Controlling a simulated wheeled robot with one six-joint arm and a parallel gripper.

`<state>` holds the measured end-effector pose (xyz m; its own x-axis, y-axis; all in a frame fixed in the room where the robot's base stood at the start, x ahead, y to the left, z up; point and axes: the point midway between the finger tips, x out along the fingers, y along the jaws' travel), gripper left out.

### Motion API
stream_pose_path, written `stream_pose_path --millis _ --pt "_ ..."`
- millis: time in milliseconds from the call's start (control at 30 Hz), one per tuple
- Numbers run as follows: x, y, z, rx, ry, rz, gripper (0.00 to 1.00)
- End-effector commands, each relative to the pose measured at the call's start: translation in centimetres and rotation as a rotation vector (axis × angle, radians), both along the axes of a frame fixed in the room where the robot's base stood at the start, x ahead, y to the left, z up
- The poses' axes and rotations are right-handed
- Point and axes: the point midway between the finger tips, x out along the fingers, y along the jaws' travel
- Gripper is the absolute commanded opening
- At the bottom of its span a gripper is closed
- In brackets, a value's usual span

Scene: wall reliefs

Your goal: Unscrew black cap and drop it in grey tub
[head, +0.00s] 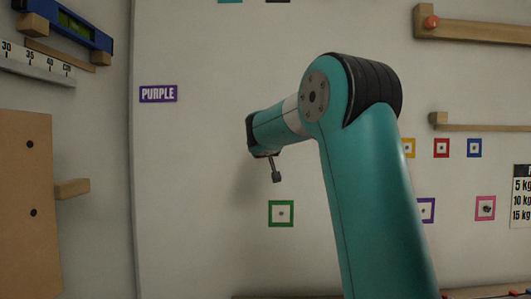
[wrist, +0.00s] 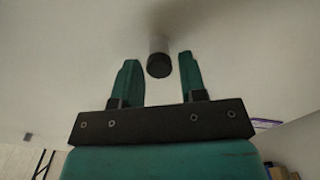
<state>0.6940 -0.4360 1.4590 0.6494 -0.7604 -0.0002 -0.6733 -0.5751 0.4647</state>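The black cap (wrist: 159,66) shows in the wrist view, on the near end of a pale grey cylinder (wrist: 159,43) that stands out from the light wall. My gripper (wrist: 158,60) is open, with one teal finger to the left of the cap and the other to its right. Gaps show on both sides, and I see no contact. How deep the cap sits between the fingers is hard to tell. In the head view my own arm hides the gripper and the cap. I see no grey tub in either view.
The head view shows a purple "PURPLE" label (head: 158,94) and a green square frame (head: 281,213) on the wall. Wooden rails (head: 480,27) stick out at the right. A blue level (head: 75,28) and a wooden board (head: 27,190) are at the left.

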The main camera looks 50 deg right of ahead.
Motion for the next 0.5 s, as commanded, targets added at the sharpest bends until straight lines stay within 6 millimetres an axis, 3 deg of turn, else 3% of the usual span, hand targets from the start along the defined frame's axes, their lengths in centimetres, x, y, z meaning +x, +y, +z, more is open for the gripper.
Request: stream_pose_path --millis 133,267,500 --pt "0.0 0.0 0.15 -0.001 0.002 0.0 0.36" --pt "0.0 0.0 0.13 -0.002 0.002 0.0 0.08" --pt "0.0 0.02 0.17 -0.026 0.032 0.0 0.08"
